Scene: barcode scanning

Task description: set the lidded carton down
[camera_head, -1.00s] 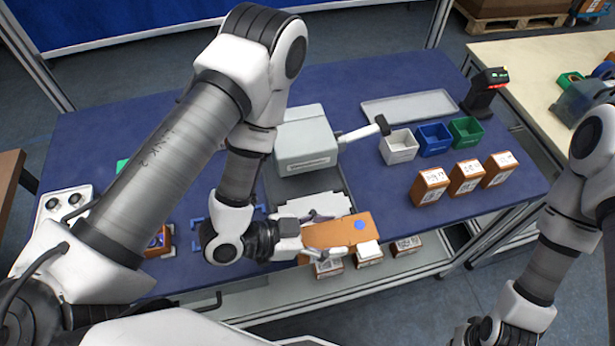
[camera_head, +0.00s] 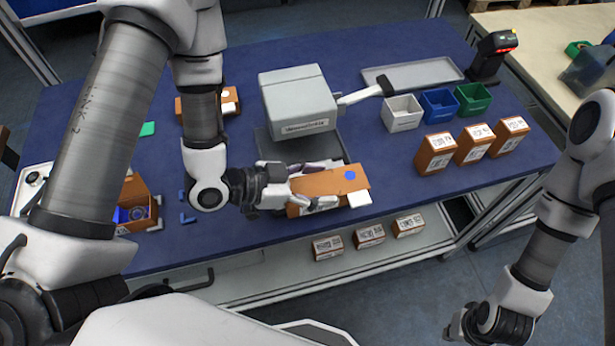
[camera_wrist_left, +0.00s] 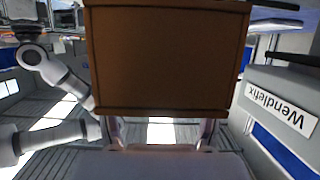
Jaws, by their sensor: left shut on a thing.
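The lidded carton (camera_head: 328,183) is a flat brown box with a blue dot on its top and a white patch at its near right corner. My left gripper (camera_head: 304,186) is shut on its left part, with a finger on each long side. The carton is in front of the grey machine, over the near part of the table; whether it touches anything below cannot be told. In the left wrist view the carton (camera_wrist_left: 168,58) fills the upper middle, between the fingertips (camera_wrist_left: 160,134). My right gripper (camera_head: 462,328) is low at the bottom right, too small and dark to read.
The grey machine (camera_head: 297,100) stands behind the carton. White (camera_head: 401,114), blue (camera_head: 439,105) and green bins (camera_head: 472,98) stand to the right, with brown cartons (camera_head: 474,144) before them. An open carton (camera_head: 138,208) is at left. Blue tabletop (camera_head: 390,195) is clear right of the carton.

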